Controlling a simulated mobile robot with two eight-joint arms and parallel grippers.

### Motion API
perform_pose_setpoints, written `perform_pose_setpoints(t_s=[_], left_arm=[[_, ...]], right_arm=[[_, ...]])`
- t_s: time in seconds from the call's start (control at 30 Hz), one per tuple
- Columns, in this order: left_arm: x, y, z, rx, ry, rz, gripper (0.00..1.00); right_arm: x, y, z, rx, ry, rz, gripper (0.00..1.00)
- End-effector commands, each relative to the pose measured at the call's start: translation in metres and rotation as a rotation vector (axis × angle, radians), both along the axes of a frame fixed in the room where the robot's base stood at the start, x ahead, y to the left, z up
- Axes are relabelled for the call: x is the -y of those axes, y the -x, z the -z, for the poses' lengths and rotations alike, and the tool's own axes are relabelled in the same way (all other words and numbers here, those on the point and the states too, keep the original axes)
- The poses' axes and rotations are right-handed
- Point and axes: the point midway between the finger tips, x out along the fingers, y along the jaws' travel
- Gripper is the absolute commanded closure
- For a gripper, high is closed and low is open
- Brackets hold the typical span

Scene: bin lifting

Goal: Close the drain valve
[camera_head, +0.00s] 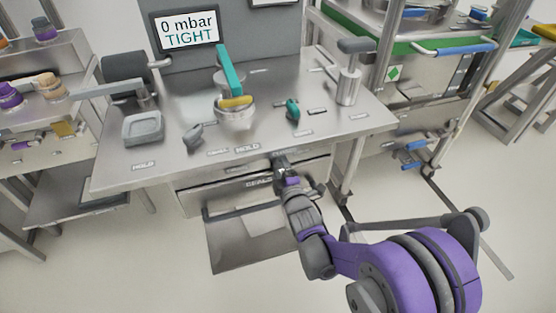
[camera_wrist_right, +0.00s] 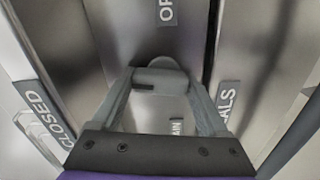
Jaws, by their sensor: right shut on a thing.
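The drain valve handle (camera_wrist_right: 160,76) is a small grey rounded lever in the right wrist view, on the bench's metal front. My right gripper (camera_head: 282,162) reaches the front of the bench below the worktop in the head view. In the right wrist view, its two grey fingers (camera_wrist_right: 162,86) are shut on the handle, one on each side. A label starting "OP" (camera_wrist_right: 167,12) is above the handle, a "CLOSED" label (camera_wrist_right: 46,112) is to the left, and a partly hidden label ending "AIN" (camera_wrist_right: 176,127) is below. The head view hides the handle behind my gripper. My left gripper is not in view.
The metal bench top (camera_head: 175,165) carries a round pot with a yellow part (camera_head: 235,103), a teal lever (camera_head: 229,68) and a grey tray (camera_head: 143,128). A screen (camera_head: 188,32) reads "0 mbar TIGHT".

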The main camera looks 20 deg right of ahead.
Motion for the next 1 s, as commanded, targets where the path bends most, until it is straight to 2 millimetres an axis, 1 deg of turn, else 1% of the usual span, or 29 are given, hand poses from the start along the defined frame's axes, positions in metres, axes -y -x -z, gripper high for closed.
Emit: perform_pose_setpoints(t_s=[0.13,0.33,0.9,0.93,1.0], left_arm=[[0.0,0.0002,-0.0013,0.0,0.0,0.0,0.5],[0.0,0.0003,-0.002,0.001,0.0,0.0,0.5],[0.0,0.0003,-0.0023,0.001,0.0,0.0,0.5],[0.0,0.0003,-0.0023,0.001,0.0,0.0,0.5],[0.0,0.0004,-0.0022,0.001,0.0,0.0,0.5]], right_arm=[[-0.0005,0.0006,0.0006,0.001,0.081,0.0,0.78],[-0.0007,0.0006,0.001,0.003,0.149,0.0,0.78],[-0.0008,0.0006,0.0013,0.004,0.18,0.0,0.78],[-0.0008,0.0006,0.0013,0.004,0.18,0.0,0.19],[-0.0008,0.0006,0.0012,0.004,0.179,0.0,0.06]])
